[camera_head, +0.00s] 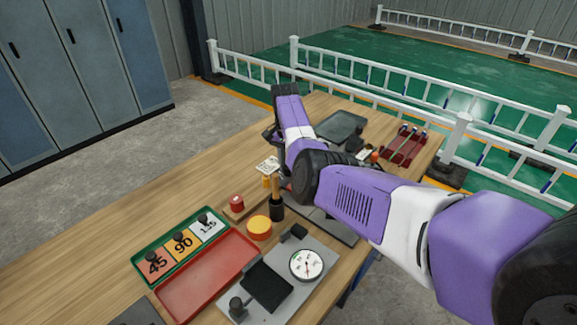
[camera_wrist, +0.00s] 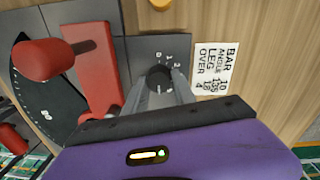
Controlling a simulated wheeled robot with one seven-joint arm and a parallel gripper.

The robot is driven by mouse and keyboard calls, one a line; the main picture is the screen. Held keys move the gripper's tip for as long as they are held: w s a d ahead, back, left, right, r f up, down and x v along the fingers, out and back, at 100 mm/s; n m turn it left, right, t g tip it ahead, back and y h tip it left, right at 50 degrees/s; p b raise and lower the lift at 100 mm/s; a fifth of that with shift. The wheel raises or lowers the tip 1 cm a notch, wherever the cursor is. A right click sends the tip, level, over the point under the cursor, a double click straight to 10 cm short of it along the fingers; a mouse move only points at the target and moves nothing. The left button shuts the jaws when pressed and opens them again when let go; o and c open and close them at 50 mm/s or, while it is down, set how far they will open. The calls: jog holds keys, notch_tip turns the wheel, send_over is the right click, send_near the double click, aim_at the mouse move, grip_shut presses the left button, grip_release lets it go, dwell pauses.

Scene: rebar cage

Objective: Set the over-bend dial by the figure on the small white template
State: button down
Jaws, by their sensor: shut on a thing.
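The over-bend dial is a small dark round knob (camera_wrist: 159,76) on a dark plate in the wrist view. Small white marks, among them 0, 1 and 2, stand around its upper side; the others are hidden or too small. My gripper (camera_wrist: 161,88) is shut on the knob, one grey finger on each side. Where the knob points is unclear. The small white template (camera_wrist: 215,68) lies on the wood right of the dial, its text turned sideways. It lists BAR 10, ANGLE 135, LEG with a blurred figure, and OVER with what looks like 4. It also shows in the head view (camera_head: 267,165).
A red lever (camera_wrist: 93,72) with a round handle and a dark angle scale (camera_wrist: 42,110) stand left of the dial. In the head view are a green tray (camera_head: 137,258) with 45, 90 and 135 plates, a red tray (camera_head: 208,276) and a round gauge (camera_head: 307,264).

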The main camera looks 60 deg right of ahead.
aim_at(288, 166)
dwell(0.3)
jog(key=c, duration=1)
grip_release()
jog(key=shift+c, duration=0.2)
notch_tip(288, 166, up, 8)
jog(key=shift+w+f+b, duration=0.1)
jog(key=shift+w+b, duration=0.05)
jog(key=shift+b, duration=0.25)
